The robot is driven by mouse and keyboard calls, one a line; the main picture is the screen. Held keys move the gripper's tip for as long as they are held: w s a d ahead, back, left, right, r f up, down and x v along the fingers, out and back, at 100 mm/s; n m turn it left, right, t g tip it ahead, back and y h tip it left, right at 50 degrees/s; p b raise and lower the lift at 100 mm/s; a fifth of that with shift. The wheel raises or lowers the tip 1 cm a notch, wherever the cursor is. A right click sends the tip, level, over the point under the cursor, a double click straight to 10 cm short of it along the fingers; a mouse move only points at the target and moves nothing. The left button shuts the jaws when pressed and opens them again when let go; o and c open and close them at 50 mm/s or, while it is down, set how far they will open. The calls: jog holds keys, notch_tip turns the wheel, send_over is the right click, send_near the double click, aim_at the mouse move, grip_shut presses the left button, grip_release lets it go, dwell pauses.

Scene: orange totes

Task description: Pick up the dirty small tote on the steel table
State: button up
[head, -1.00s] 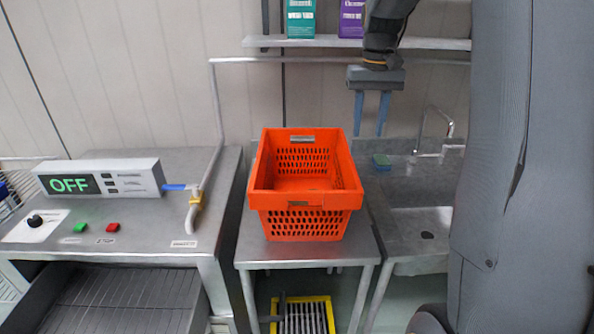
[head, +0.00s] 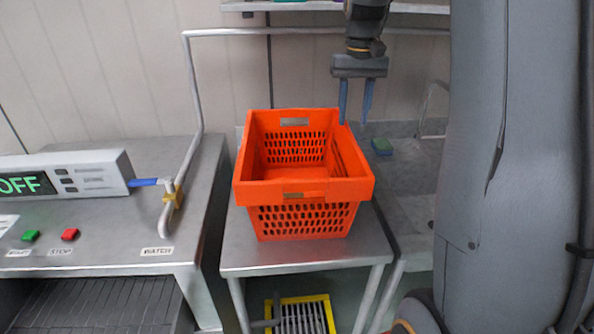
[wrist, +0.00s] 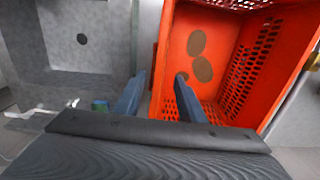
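The small orange tote (head: 300,190) stands upright on the steel table (head: 300,259) in the head view. In the wrist view the tote (wrist: 222,27) shows several brown dirt spots (wrist: 200,58) on its inner floor. My gripper (head: 354,122) is above the tote's back right corner, with its two blue fingers pointing down and apart. In the wrist view my gripper (wrist: 158,82) is open, with the tote's side wall between or near the fingertips. Nothing is held. I cannot tell how high the fingertips are above the rim.
A machine with a display (head: 68,178) and a bent pipe (head: 190,110) stand left. A shelf (head: 420,8) runs above.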

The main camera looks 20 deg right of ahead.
aim_at(350, 135)
notch_tip(350, 135, down, 2)
jog(key=shift+f+p, duration=0.25)
jog(key=shift+p, duration=0.2)
jog(key=shift+w+d+f+p, duration=0.15)
jog(key=shift+f+p, duration=0.5)
jog(key=shift+f, duration=0.7)
jog(key=shift+w+a+f+p, duration=0.15)
jog(key=shift+f+p, duration=0.5)
jog(key=shift+f, duration=0.7)
jog(key=shift+d, duration=0.1)
grip_shut()
